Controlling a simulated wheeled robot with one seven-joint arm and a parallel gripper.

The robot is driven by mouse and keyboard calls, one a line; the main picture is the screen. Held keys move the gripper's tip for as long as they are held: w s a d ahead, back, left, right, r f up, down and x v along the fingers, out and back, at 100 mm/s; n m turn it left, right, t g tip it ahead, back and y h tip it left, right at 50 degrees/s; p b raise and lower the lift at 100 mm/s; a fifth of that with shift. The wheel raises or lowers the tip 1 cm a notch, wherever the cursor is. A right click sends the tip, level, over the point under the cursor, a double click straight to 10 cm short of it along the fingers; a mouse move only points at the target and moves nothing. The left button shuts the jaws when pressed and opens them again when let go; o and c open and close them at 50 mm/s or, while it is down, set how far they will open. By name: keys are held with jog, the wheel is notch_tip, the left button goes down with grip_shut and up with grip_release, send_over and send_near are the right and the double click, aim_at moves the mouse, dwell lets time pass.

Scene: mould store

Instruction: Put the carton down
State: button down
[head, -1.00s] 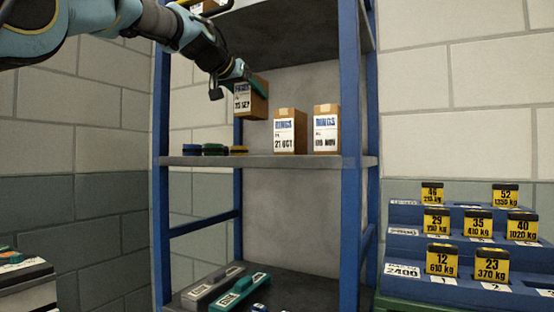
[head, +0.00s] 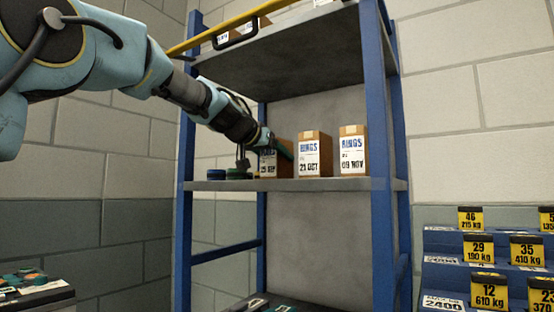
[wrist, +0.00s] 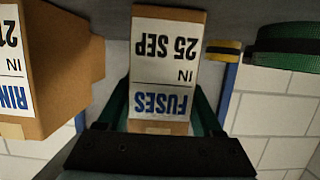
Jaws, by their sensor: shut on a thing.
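The carton (head: 268,164) is brown with a white label that reads FUSES, IN, 25 SEP. In the wrist view the same carton (wrist: 165,60) appears upside down between two green fingers. My gripper (wrist: 165,108) is shut on it; in the head view my gripper (head: 282,150) partly hides it. The carton is upright at the left end of the row, its base at about the level of the middle shelf (head: 330,185). I cannot tell whether it touches the board.
A RINGS 21 OCT carton (head: 312,155) stands close to the right, with another RINGS carton (head: 353,152) beyond it. Green and yellow strap rolls (head: 238,174) lie to the left. A blue rack upright (head: 376,130) stands at the right; an upper shelf (head: 290,55) hangs above.

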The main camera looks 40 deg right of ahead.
jog(key=shift+f, duration=0.1)
jog(key=shift+c, duration=0.2)
grip_release()
jog(key=shift+r, duration=0.2)
jog(key=b+v, duration=0.3)
jog(key=v, duration=0.9)
